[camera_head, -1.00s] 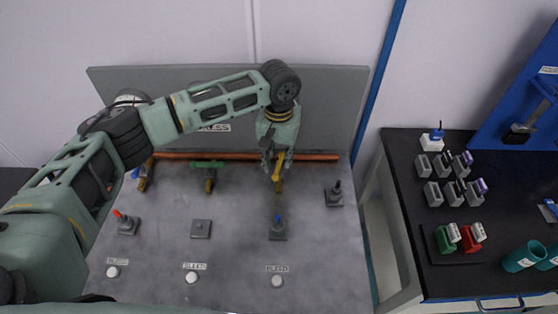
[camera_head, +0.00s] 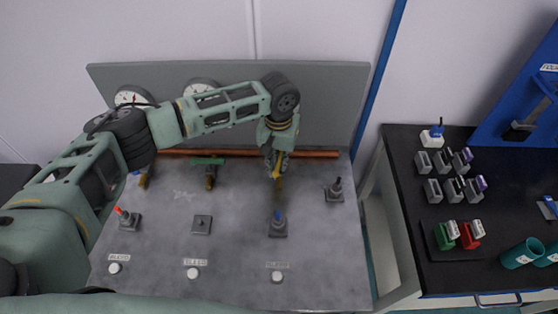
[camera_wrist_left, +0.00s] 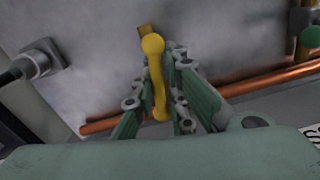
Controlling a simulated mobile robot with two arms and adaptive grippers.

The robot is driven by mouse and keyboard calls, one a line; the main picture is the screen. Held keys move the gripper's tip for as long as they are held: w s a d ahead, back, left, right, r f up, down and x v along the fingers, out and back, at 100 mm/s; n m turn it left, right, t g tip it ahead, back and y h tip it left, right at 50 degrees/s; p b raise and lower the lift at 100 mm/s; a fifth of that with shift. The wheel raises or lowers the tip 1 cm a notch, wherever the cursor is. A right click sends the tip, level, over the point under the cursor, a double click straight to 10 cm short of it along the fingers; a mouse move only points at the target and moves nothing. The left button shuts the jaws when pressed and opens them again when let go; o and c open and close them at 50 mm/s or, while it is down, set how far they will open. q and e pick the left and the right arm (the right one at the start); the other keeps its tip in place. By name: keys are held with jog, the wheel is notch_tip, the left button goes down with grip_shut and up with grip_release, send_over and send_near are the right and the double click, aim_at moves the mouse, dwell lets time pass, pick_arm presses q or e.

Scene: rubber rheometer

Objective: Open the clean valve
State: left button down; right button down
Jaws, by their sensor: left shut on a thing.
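A valve with a yellow lever handle (camera_head: 277,168) sits at the right part of the copper pipe on the grey bench. My left gripper (camera_head: 276,161) reaches down over it, shut on the yellow handle. In the left wrist view the yellow handle (camera_wrist_left: 154,62) lies lengthwise between the two fingers (camera_wrist_left: 164,85). A valve with a green handle (camera_head: 208,161) stands left of it on the pipe. Another valve (camera_head: 143,180) at the far left is partly hidden by my arm. I cannot read which valve is marked clean. My right gripper is not in view.
Toggle switches (camera_head: 278,226) and white buttons (camera_head: 277,277) stand on the bench in front of the pipe. Pressure gauges (camera_head: 131,97) are on the grey back panel (camera_head: 330,105). A black table (camera_head: 410,150) with small blocks and teal cups is at the right.

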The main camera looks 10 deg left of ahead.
aim_at(280, 161)
pick_arm(q)
jog(key=shift+d+r, duration=0.1)
jog(key=p, duration=0.1)
jog(key=n+p, duration=0.1)
jog(key=p, duration=0.1)
jog(key=shift+s+r+n, duration=0.1)
jog(key=shift+r+n, duration=0.1)
jog(key=shift+n, duration=0.1)
jog(key=shift+f+n+p, duration=0.1)
jog(key=shift+n+p, duration=0.3)
jog(key=shift+p, duration=0.3)
jog(key=shift+f, duration=0.15)
jog(key=c, duration=1.8)
grip_release()
jog(key=shift+d, duration=0.1)
jog(key=shift+c, duration=0.2)
notch_tip(280, 161, up, 12)
